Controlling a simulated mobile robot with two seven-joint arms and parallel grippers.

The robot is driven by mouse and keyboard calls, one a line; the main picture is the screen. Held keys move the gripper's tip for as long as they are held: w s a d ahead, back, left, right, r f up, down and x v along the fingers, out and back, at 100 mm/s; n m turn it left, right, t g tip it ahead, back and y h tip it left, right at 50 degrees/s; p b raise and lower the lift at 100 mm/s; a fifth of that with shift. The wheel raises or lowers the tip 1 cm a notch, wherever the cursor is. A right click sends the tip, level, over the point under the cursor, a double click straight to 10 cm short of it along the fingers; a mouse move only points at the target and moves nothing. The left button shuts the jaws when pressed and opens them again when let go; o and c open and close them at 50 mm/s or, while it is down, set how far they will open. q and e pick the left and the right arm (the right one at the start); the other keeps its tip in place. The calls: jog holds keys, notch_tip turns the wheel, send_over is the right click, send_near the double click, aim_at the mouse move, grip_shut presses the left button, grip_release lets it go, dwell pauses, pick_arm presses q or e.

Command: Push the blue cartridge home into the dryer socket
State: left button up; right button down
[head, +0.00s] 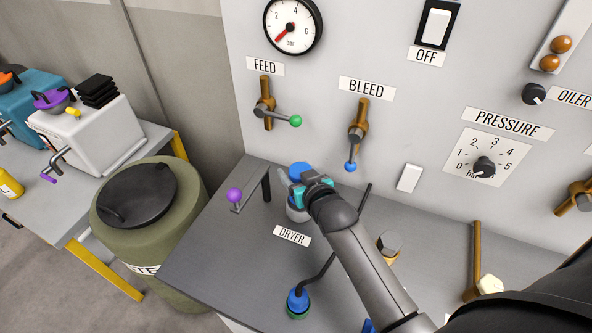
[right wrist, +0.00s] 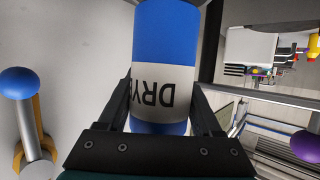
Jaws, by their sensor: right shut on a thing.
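The blue cartridge (head: 299,170) stands behind the DRYER label on the grey bench, its blue top showing past my gripper. In the right wrist view the cartridge (right wrist: 165,35) is blue with a white band lettered "DRY", upside down in that picture. My right gripper (head: 304,186) is shut on it, one finger on each side. A pale round part (head: 296,213) shows just below the gripper; I cannot tell whether it is the dryer socket or the cartridge's lower body. How deep the cartridge sits is hidden. My left gripper is not in view.
A purple-knobbed lever (head: 234,196) stands close left of the gripper. The blue-knobbed BLEED valve (head: 357,135) and green-knobbed FEED valve (head: 266,108) stick out of the panel behind. A black bent rod (head: 325,268) runs to a blue-and-green fitting (head: 298,303) in front. The bench's left front is clear.

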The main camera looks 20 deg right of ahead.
jog(key=shift+r+p, duration=0.15)
jog(key=shift+p, duration=0.75)
dwell(1.3)
jog(key=shift+f, duration=0.25)
jog(key=shift+f+b, duration=0.35)
jog(key=shift+b, duration=0.05)
jog(key=shift+f+b, duration=1.2)
jog(key=shift+f, duration=0.55)
jog(key=shift+c, duration=1.6)
grip_release()
jog(key=o, duration=0.3)
jog(key=shift+f, duration=0.15)
jog(key=shift+s, duration=0.15)
jog(key=p+v, duration=0.1)
jog(key=v, duration=1.4)
jog(key=shift+p, duration=0.35)
